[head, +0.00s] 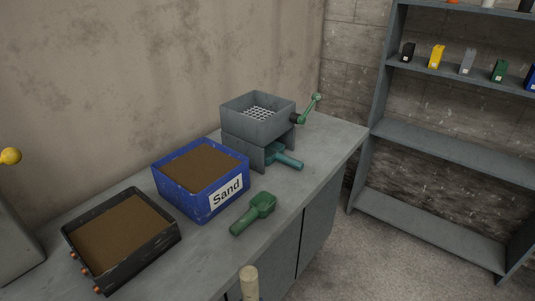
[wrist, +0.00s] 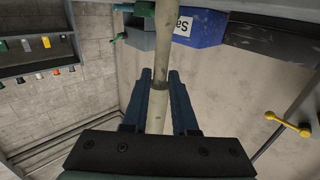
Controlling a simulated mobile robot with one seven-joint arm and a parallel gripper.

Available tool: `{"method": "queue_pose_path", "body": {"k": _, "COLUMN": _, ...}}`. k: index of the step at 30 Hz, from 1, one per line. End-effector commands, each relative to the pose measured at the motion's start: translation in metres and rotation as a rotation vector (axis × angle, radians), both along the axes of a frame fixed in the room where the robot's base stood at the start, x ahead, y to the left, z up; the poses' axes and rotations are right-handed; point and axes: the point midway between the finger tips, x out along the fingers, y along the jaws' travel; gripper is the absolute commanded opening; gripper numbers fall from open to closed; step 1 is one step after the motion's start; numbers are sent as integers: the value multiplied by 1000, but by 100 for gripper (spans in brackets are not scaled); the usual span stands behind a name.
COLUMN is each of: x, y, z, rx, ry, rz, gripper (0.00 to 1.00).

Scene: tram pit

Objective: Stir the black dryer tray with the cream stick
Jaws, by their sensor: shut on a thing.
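The black dryer tray (head: 150,258) sits at the near left of the grey bench in the head view. It holds a level brown layer of sand, and small copper-coloured knobs line its left side. In the wrist view, my gripper (wrist: 160,78) is shut on the cream stick (wrist: 156,110), which runs lengthwise between the fingers and on past their tips. In the head view, one end of the cream stick (head: 249,281) shows at the bottom edge, in front of the bench and apart from the tray. My gripper is out of the head view.
A blue Sand box (head: 228,200) stands right of the tray. A green scoop (head: 254,213) lies near the bench's front edge. A grey sieve box (head: 270,126) with a green crank and a teal scoop (head: 287,161) stand behind. Shelves (head: 440,143) rise at right.

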Motion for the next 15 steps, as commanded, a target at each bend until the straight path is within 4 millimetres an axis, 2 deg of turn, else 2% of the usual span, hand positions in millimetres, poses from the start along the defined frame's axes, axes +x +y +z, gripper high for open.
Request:
{"method": "queue_pose_path", "body": {"k": 3, "x": -16, "y": -15, "z": -6, "rx": 0, "ry": 3, "rz": -59, "gripper": 0}}
{"method": "queue_pose_path", "body": {"k": 7, "x": -29, "y": -25, "z": -9, "rx": 0, "ry": 2, "rz": -97, "gripper": 0}}
{"method": "queue_pose_path", "body": {"k": 15, "x": -32, "y": -28, "z": -11, "rx": 2, "ry": -1, "rz": -109, "gripper": 0}}
